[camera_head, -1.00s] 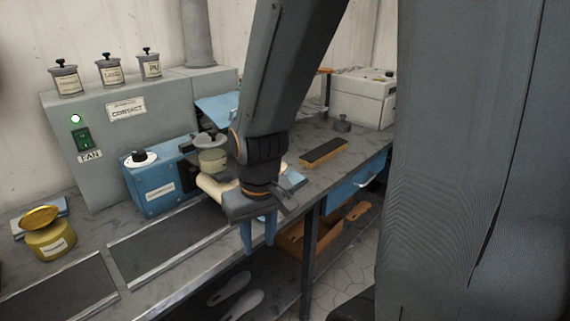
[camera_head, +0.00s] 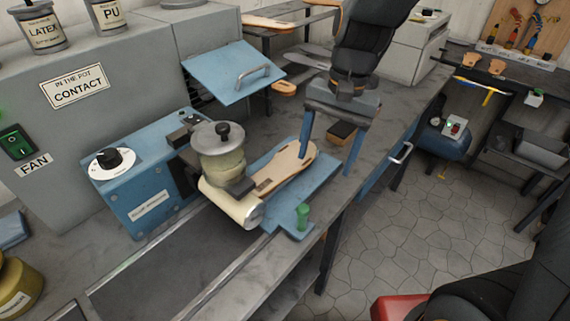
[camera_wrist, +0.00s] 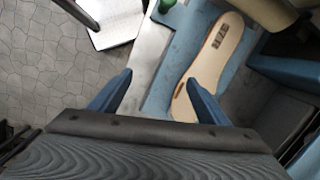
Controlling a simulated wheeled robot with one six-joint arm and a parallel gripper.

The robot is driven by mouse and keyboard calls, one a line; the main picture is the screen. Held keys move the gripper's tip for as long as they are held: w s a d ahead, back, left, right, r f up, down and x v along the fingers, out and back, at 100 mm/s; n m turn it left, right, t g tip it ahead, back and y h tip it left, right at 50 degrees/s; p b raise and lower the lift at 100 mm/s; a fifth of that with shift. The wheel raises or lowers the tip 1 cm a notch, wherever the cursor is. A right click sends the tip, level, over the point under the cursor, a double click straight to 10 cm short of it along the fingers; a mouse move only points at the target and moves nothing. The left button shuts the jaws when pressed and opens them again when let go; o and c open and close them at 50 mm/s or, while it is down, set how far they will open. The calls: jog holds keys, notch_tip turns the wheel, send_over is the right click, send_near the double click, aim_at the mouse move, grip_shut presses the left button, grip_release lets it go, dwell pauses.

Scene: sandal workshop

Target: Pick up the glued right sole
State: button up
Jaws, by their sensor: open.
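A tan sole (camera_head: 290,165) lies on the blue plate (camera_head: 322,178) behind the cream roller of the gluing machine. One end of the sole is near the roller; a dark printed mark shows there. In the wrist view the sole (camera_wrist: 217,50) runs slantwise on the plate, right of centre. My gripper (camera_head: 328,162) is open and empty, fingers pointing down, by the sole's far end. In the wrist view, of my gripper (camera_wrist: 157,82), the right finger overlaps the sole's near end; the left finger is off to its left. I cannot tell whether that finger touches the sole.
The cream roller (camera_head: 232,204) and glue pot (camera_head: 221,165) stand close left of the sole. A green knob (camera_head: 302,215) is at the plate's front corner. A raised blue lid (camera_head: 232,72) is behind. Open floor (camera_head: 420,220) lies right of the bench.

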aim_at(265, 178)
jog(key=a+r+m, duration=0.1)
jog(key=a, duration=0.2)
jog(key=a+r+m+g+y, duration=0.1)
jog(key=a, duration=0.3)
jog(key=a+r+m+g, duration=0.1)
jog(key=a, duration=0.2)
jog(key=shift+w+a+r, duration=0.15)
jog(key=shift+w+a, duration=0.1)
jog(key=shift+w, duration=0.1)
jog(key=shift+s+a+f+m, duration=0.15)
jog(key=shift+f+m, duration=0.15)
jog(key=shift+p+x, duration=0.9)
jog(key=shift+x, duration=2.45)
jog(key=c, duration=1.3)
jog(key=shift+r, duration=0.1)
